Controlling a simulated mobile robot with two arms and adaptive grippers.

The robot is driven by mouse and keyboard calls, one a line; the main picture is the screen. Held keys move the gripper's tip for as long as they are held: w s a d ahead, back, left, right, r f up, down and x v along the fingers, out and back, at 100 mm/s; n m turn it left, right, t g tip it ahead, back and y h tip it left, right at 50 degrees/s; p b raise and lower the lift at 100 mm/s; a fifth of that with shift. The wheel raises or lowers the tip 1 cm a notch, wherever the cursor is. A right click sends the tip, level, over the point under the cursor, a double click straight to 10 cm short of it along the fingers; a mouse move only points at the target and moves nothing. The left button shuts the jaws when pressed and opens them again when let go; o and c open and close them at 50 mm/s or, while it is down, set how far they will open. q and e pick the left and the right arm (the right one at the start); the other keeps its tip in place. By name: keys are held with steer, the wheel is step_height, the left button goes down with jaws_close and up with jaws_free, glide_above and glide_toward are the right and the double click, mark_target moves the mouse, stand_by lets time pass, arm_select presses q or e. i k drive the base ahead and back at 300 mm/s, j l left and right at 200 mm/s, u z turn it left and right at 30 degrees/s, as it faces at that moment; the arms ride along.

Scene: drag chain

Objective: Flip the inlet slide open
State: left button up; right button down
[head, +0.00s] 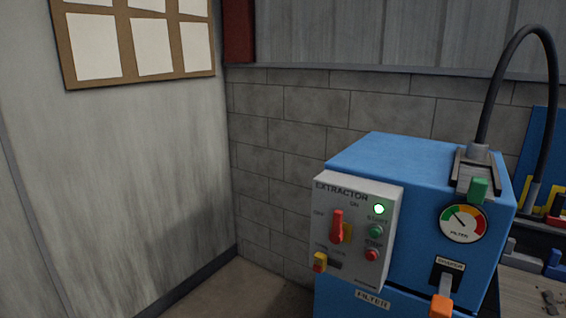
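A blue extractor cabinet (408,158) stands at the right in the head view. On its top right is a grey slotted inlet fitting (464,178) where a black hose (491,95) enters. A green handle (478,190) hangs at the fitting's front edge and looks like the inlet slide's grip; I cannot tell whether the slide is open or shut. Neither of my grippers is in view.
A grey control box (352,285) on the cabinet's front has a red lever (337,226), buttons and a lit green lamp (379,209). A round filter gauge (462,224) and an orange-tipped shaker handle (441,305) are below the inlet. Open floor lies at left.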

mark_target(474, 183)
steer(key=i+l, duration=0.1)
steer(key=l, duration=1.4)
steer(key=i+l, duration=0.15)
steer(key=l, duration=0.6)
